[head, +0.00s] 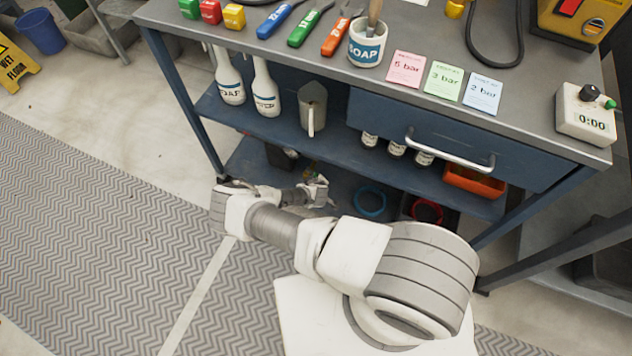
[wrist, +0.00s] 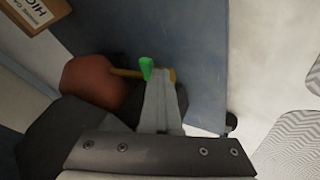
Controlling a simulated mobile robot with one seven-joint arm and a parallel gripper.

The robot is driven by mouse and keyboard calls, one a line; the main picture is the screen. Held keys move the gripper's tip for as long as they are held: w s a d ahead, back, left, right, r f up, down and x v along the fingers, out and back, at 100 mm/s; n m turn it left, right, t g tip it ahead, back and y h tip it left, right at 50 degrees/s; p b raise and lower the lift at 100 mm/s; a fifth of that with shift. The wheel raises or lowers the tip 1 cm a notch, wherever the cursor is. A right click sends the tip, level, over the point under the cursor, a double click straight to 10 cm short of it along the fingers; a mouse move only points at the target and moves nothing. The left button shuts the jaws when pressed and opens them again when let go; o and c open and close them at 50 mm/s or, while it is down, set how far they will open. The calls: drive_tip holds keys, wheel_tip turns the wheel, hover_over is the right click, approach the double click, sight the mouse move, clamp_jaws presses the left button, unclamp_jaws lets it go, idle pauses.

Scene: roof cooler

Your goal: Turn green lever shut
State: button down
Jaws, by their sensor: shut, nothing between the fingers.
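The green lever (wrist: 146,68) shows in the wrist view, on a brass pipe or valve (wrist: 124,72) that runs beside a rounded reddish-brown body (wrist: 90,82). My gripper (wrist: 160,88) is shut and empty. Its fingertips are right at the lever, just below and to the right of it in the picture, and cover part of the brass fitting. I cannot tell whether they touch the lever. In the head view my gripper (head: 322,192) reaches in low under the workbench, at the bottom shelf. The lever cannot be made out clearly there.
The workbench (head: 390,78) has a middle shelf and a drawer (head: 450,135) above my arm. A blue ring (head: 370,203) and a red ring (head: 428,210) lie near the gripper. A cardboard box (wrist: 30,14) shows in the wrist view. The matted floor (head: 90,240) at left is clear.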

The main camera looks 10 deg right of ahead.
drive_tip(key=shift+w+d+n+y, duration=0.2)
drive_tip(key=shift+d+n+y, duration=0.1)
drive_tip(key=shift+d+n, duration=0.35)
drive_tip(key=shift+w, duration=0.15)
idle(0.4)
